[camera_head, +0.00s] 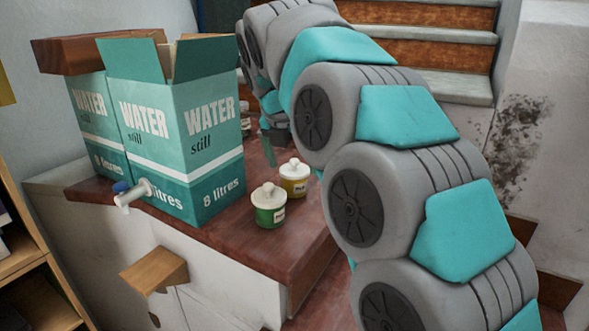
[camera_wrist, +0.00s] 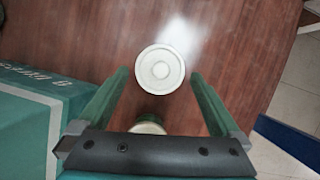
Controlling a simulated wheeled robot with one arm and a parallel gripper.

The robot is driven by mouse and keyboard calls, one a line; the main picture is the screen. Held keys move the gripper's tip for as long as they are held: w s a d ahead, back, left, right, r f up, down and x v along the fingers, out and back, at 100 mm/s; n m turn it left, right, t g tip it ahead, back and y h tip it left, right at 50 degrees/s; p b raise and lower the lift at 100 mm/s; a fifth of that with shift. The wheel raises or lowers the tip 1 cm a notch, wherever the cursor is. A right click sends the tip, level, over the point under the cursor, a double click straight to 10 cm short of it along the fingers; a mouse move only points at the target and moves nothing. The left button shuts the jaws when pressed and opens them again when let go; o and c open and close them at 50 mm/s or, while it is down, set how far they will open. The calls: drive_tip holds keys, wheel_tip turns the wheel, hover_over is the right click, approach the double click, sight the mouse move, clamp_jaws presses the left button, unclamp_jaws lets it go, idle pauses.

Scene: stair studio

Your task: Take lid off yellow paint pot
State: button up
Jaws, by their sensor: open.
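The yellow paint pot (camera_head: 294,181) stands upright on the brown countertop in the head view, with a white knobbed lid (camera_head: 294,165) on it. My gripper (camera_head: 271,152) is behind it, partly hidden by my arm. In the wrist view my open gripper (camera_wrist: 160,76) points down at the counter, its fingers on either side of a round white lid (camera_wrist: 160,69) without gripping it. The pot under that lid is hidden, so its colour cannot be told. A second pot (camera_wrist: 147,124) is partly covered by the gripper's palm.
A green paint pot (camera_head: 269,207) with a white lid stands in front of the yellow one. Teal water boxes (camera_head: 172,140) stand to the left. Small jars (camera_head: 245,122) show behind. The countertop (camera_head: 265,247) is clear at the front; its edge is at the right.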

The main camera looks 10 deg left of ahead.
drive_tip(key=shift+f, duration=0.1)
drive_tip(key=c, duration=1.1)
